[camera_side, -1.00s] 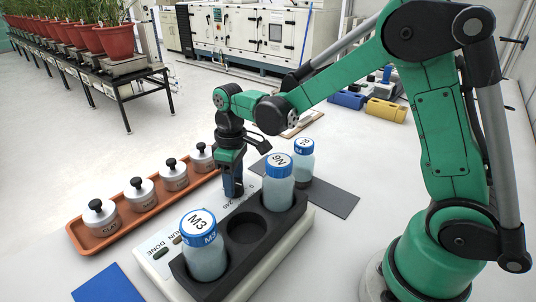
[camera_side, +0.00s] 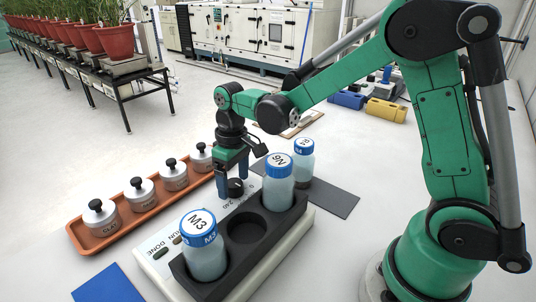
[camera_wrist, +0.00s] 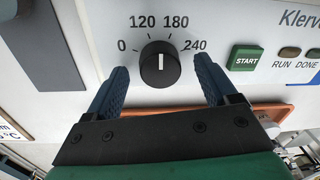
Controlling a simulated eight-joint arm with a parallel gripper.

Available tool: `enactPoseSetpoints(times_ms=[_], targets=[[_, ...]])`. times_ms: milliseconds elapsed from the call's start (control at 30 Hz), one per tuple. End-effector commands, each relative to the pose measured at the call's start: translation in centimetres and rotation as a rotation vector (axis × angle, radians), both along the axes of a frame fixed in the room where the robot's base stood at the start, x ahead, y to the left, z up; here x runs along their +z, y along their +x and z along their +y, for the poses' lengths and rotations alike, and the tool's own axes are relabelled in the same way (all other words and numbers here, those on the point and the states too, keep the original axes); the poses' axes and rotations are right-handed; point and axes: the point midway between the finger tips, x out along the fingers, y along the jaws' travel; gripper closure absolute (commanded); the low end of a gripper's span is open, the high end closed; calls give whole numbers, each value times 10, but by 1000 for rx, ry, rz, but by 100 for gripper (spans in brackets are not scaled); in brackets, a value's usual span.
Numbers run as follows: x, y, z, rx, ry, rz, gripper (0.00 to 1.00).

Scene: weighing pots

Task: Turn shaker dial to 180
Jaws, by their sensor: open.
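The shaker dial is a black round knob (camera_wrist: 160,63) with a white pointer line. In the wrist view the line points straight up, between the printed 120 and 180. The dial also shows dark in the side view (camera_side: 236,187), low between my fingers. My gripper (camera_side: 233,190) is open, with its blue fingers on either side of the dial. In the wrist view (camera_wrist: 161,85) gaps show between both fingers and the knob. The shaker (camera_side: 154,262) is a white box with a black rack (camera_side: 247,229) on top.
Blue-capped bottles M3 (camera_side: 204,255) and another (camera_side: 278,187) stand in the rack. A green START button (camera_wrist: 245,59) is beside the dial.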

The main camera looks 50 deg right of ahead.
Motion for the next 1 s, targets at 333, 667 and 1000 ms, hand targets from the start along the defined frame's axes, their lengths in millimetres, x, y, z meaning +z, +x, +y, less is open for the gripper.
enactPoseSetpoints(times_ms=[333,667,1000], targets=[[43,1,-3,0,0,0,21],[54,0,-3,0,0,0,21],[53,2,-2,298,-1,-1,20]])
